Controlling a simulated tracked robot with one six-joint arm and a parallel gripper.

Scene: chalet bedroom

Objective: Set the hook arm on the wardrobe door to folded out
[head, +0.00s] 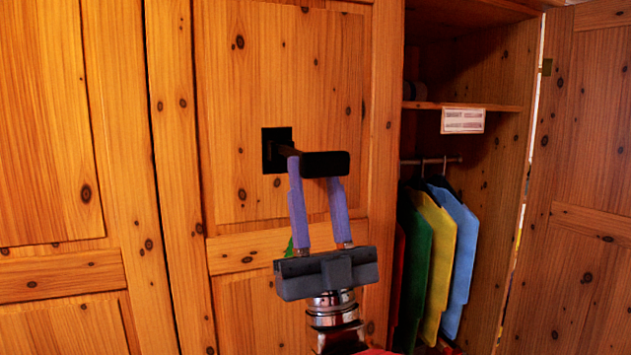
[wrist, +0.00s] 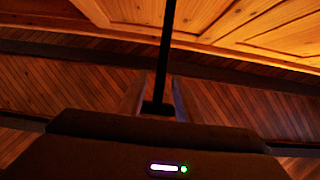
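The hook arm (head: 325,164) is black and sits on a dark square plate (head: 277,137) on the closed wardrobe door (head: 240,80). In the head view its bar sticks out from the plate, towards the camera and to the right, ending in a wide black block. My gripper (head: 316,170) comes up from below with its two purple fingers apart at the arm. The left fingertip is near the bar; the right one is partly hidden behind the block. In the wrist view the dark bar (wrist: 167,45) runs down between the open fingers (wrist: 158,92), with gaps visible beside it.
To the right the wardrobe is open, with several coloured garments (head: 435,250) on a rail and a white label (head: 463,120) on the shelf edge. An open door (head: 590,180) stands at the far right. Closed wooden panels (head: 60,150) lie to the left.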

